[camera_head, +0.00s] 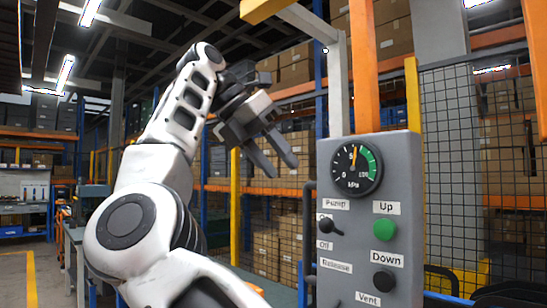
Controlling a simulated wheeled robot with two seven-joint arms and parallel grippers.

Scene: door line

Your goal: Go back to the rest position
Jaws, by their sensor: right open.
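My right arm, white with dark joints, rises from the bottom of the head view. My right gripper (282,167) is at its end, tilted down to the right. Its two dark fingers are apart with nothing between them. It appears left of the grey control panel (405,160), with a visible gap in the picture; the depth between them is hard to tell. My left gripper is not in view.
The panel has a gauge (356,169), a green Up button (384,229), a black Down button (384,281) and a Pump switch (328,226). An orange post (365,70) stands behind it. Mesh fencing (455,150) is at the right; shelves of boxes (277,240) stand behind.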

